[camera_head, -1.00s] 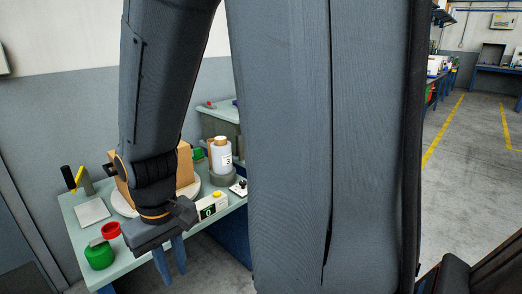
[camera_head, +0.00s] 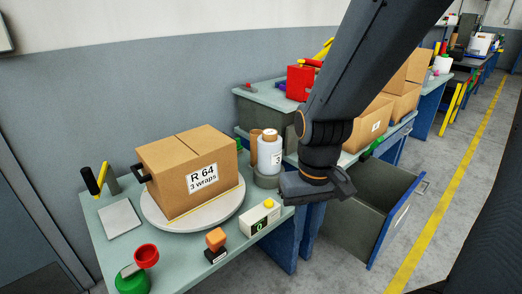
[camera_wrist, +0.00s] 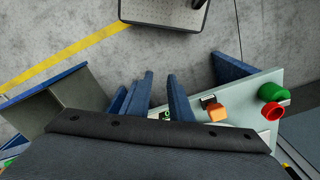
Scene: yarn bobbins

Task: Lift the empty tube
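A plain brown cardboard tube (camera_head: 255,142) stands upright on the near table, just left of a white-wound bobbin (camera_head: 270,152). The bobbin partly hides it, and whether the tube is empty cannot be made out. My gripper (camera_head: 318,187) hangs right of the bobbin at the table's right edge, apart from both, pointing down. The tube is not seen in the wrist view.
A labelled box (camera_head: 190,170) on a round grey turntable (camera_head: 160,222) fills the table middle. In front are an orange block (camera_head: 216,239), a white display box (camera_head: 259,219), a red cup (camera_head: 146,255) and a green spool (camera_head: 131,281). An open grey drawer (camera_head: 360,222) lies right.

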